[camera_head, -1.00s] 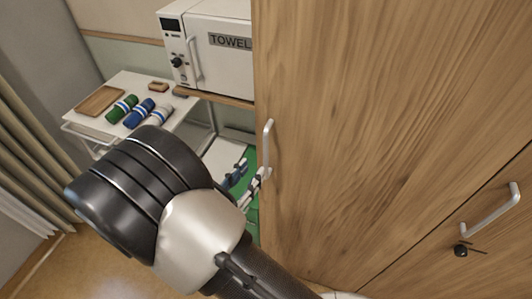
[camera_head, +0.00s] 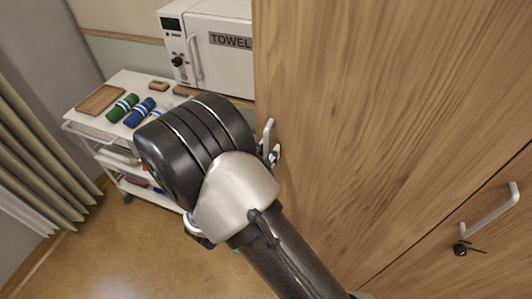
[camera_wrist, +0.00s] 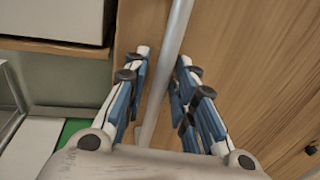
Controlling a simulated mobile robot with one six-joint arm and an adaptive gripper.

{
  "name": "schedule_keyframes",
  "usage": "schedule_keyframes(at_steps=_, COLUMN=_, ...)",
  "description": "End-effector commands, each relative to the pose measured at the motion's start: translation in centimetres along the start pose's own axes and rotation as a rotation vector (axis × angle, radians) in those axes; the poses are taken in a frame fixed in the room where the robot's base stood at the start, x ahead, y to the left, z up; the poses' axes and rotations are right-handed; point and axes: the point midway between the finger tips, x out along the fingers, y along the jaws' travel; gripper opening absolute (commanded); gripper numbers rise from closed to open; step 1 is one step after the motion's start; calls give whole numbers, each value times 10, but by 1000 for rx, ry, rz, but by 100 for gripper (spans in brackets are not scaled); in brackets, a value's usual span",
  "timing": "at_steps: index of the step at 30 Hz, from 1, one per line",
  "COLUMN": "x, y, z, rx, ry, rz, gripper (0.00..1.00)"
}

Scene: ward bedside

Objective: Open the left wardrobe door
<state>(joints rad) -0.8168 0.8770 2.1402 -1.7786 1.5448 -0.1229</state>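The wooden wardrobe door (camera_head: 390,110) fills the right of the head view and looks shut. Its pale metal bar handle (camera_head: 268,127) is near its left edge, the lower part partly hidden by my gripper (camera_head: 272,154). In the wrist view my gripper (camera_wrist: 161,58) is open. Its two blue-and-white fingers stand on either side of the handle bar (camera_wrist: 180,22), which runs between them with gaps on both sides. The fingers are not closed on it. My wrist hides much of the gripper in the head view.
A second bar handle (camera_head: 490,210) with a key lock (camera_head: 460,249) is on the panel at lower right. A white towel cabinet (camera_head: 221,45) stands left of the wardrobe. A white trolley (camera_head: 150,85) with rolled towels is farther left. The floor (camera_head: 140,255) at lower left is clear.

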Motion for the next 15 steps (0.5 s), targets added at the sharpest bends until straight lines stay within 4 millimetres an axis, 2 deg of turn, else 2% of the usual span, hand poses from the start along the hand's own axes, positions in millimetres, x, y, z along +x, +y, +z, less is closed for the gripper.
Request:
schedule_keyframes(at_steps=1, x=0, y=0, z=0, rx=0, ry=0, rz=0, gripper=19)
schedule_keyframes(at_steps=9, x=0, y=0, z=0, rx=0, ry=0, rz=0, gripper=1)
schedule_keyframes(at_steps=15, x=0, y=0, z=0, rx=0, ry=0, rz=0, gripper=0)
